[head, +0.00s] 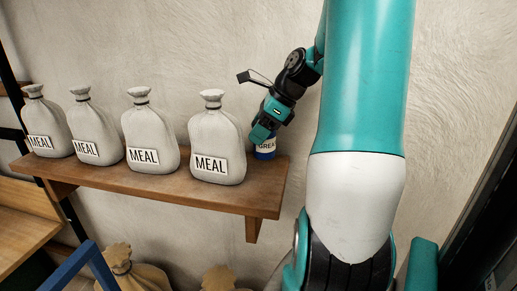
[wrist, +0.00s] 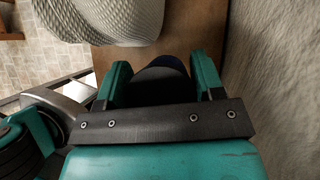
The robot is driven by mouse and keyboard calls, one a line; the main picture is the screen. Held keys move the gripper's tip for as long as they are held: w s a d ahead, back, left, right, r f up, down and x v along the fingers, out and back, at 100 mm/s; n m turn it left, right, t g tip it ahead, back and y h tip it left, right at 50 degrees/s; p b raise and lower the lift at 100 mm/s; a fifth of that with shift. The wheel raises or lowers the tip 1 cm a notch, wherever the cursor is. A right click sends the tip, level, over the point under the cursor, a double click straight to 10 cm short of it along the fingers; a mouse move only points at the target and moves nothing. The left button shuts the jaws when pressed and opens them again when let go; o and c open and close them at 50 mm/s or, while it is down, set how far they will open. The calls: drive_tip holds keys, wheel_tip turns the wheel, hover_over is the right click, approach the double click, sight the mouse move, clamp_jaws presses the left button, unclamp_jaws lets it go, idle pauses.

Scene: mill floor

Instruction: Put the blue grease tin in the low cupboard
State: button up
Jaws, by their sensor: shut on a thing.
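The blue grease tin (head: 265,153) stands at the right end of a wooden wall shelf, its white label partly readable. My gripper (head: 262,137) is over it from above, with its fingers shut on the tin. In the wrist view my gripper (wrist: 160,85) has one teal finger on each side of the dark round top of the tin (wrist: 160,78). I cannot tell whether the tin touches the shelf. I see no low cupboard that I can make out for sure.
The wooden shelf (head: 150,183) also holds several meal sacks; the nearest sack (head: 217,135) is just left of the tin. The wall (head: 230,30) is close behind. Tan sacks (head: 130,270) lie below the shelf. A blue bar (head: 85,262) stands at lower left.

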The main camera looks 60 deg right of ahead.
sight(266, 151)
drive_tip(key=shift+f, duration=2.3)
drive_tip(key=shift+f, duration=0.15)
drive_tip(key=o, duration=1.1)
